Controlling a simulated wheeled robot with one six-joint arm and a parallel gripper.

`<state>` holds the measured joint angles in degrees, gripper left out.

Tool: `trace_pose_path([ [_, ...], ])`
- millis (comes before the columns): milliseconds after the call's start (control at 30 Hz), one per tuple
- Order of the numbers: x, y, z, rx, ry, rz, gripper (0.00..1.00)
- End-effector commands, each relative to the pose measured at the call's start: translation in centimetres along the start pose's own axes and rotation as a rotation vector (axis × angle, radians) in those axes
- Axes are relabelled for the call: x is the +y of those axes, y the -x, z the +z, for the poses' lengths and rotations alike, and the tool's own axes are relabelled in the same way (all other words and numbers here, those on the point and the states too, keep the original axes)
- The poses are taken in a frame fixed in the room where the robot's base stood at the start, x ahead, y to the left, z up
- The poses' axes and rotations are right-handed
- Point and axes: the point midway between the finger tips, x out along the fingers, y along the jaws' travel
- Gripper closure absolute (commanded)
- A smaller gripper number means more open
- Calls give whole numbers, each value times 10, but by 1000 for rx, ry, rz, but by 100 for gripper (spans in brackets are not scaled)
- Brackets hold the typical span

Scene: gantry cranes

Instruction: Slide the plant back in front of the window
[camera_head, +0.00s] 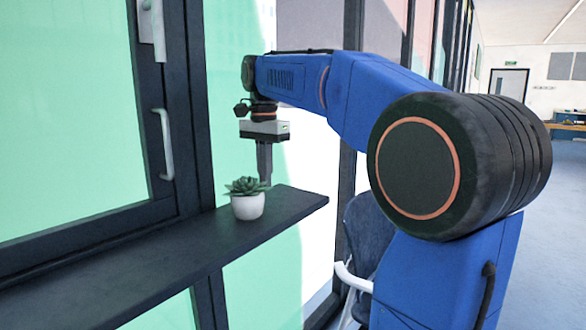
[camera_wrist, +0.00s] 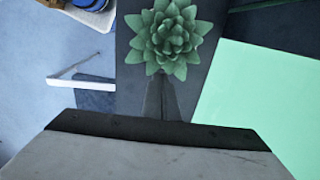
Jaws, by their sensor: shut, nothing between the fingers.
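The plant (camera_head: 246,198) is a green succulent in a small white pot. It stands upright on a dark window sill (camera_head: 130,258), close to the sill's right end. The window (camera_head: 75,110), with a green-tinted pane and dark frame, is to the left. My gripper (camera_head: 265,180) points down just behind the pot, on the side toward the sill's end, with its fingers shut and empty. In the wrist view the plant (camera_wrist: 172,38) shows from above, just beyond the fingertips (camera_wrist: 162,85). Whether the fingers touch the pot I cannot tell.
A dark blue chair (camera_head: 365,235) with a white armrest stands below and right of the sill's end. A white window handle (camera_head: 164,145) sticks out from the frame. The sill left of the plant is clear.

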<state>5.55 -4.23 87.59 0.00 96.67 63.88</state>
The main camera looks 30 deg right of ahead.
Motion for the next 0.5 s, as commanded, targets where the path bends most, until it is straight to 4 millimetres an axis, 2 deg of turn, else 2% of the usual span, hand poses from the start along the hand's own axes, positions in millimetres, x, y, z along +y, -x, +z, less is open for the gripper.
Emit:
trace_pose_path([
  [100,0,0,23,0,5,-1,100],
  [500,0,0,91,0,5,0,100],
])
